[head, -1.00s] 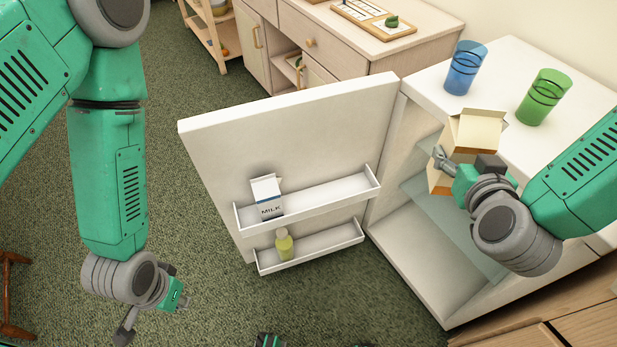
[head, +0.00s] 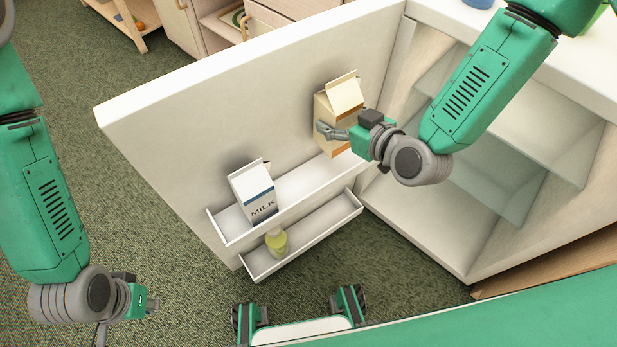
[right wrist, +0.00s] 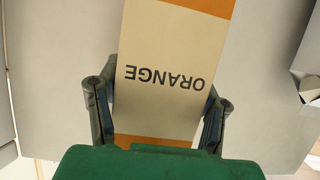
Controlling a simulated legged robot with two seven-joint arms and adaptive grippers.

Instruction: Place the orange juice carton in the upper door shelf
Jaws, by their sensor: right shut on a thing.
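The orange juice carton (head: 341,104) is tan with orange bands and a gabled top. My right gripper (head: 328,135) is shut on it and holds it upright at the right end of the upper door shelf (head: 305,184). Whether its base touches the shelf is unclear. In the right wrist view the carton (right wrist: 165,70), lettered ORANGE, sits between the two fingers (right wrist: 157,115) and appears upside down. My left gripper (head: 128,318) hangs at the lower left, away from the fridge; its finger opening is unclear.
A milk carton (head: 254,193) stands at the left of the upper shelf. A yellow-green bottle (head: 276,242) stands in the lower door shelf (head: 318,232). The fridge door (head: 200,130) is open. Glass shelves (head: 500,180) show inside. The upper shelf's middle is clear.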

